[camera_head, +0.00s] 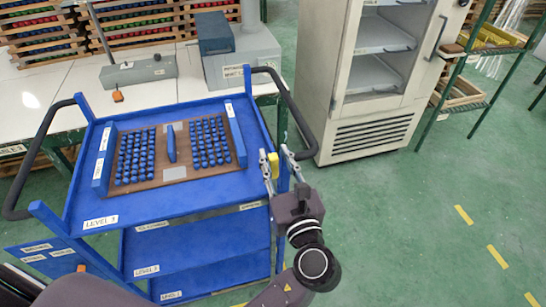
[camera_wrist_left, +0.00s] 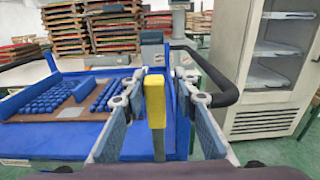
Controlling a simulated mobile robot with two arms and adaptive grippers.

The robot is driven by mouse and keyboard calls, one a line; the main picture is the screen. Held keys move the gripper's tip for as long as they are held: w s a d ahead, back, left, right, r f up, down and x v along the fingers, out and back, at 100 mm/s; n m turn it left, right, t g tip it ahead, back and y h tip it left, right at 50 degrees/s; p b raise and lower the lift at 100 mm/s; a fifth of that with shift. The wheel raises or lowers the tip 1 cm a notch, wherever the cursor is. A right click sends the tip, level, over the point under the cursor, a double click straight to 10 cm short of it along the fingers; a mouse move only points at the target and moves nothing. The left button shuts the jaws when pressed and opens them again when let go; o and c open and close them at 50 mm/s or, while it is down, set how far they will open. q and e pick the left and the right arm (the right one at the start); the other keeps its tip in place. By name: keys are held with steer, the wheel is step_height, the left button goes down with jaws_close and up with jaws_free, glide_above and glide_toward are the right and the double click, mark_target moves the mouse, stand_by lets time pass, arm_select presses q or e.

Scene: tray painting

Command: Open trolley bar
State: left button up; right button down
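The blue trolley (camera_head: 180,209) stands in front of me, its top shelf labelled LEVEL 3. A short upright bar with a yellow end (camera_head: 273,165) is at the right side of its top shelf. The yellow end also shows in the left wrist view (camera_wrist_left: 155,100), between the two fingers. My left gripper (camera_head: 277,160) is open, with a finger on each side of the yellow end. In the left wrist view, gaps show between the fingers and it. My right gripper is not in view.
A brown tray (camera_head: 174,182) with rows of blue pieces lies on the top shelf. Black handles (camera_head: 292,105) curve out at the trolley's sides. A white cabinet (camera_head: 366,136) with shelves stands behind to the right. A white table (camera_head: 36,91) is behind. Green floor is free at right.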

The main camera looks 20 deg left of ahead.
arm_select(q)
steer(key=shift+o, duration=0.4)
steer(key=shift+d, duration=0.1)
steer(key=shift+s+a, duration=0.15)
steer(key=shift+a, duration=0.05)
steer(key=v, duration=0.7)
steer(key=shift+d, duration=0.25)
steer(key=shift+s, duration=0.1)
